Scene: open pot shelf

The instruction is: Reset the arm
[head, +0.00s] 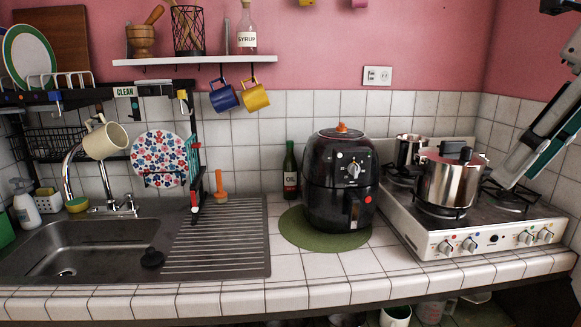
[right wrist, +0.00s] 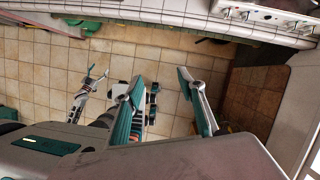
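My right gripper (head: 506,178) comes in from the upper right edge of the head view. Its fingers slant down and left, in front of the wall tiles and over the right side of the stove. In the right wrist view its two teal-and-grey fingers (right wrist: 158,80) stand wide apart with nothing between them. Tiled floor shows past them. My left gripper is not in the head view. A slim white-and-teal part, probably of my left arm, shows small in the right wrist view; its finger state is unclear.
A white stove (head: 465,232) carries a steel pot (head: 447,184) and a smaller pot (head: 408,150). A black air fryer (head: 341,190) stands on a green mat (head: 297,233). A sink (head: 95,243) and drainer lie left. Mugs hang under the shelf (head: 200,60). The counter's front strip is clear.

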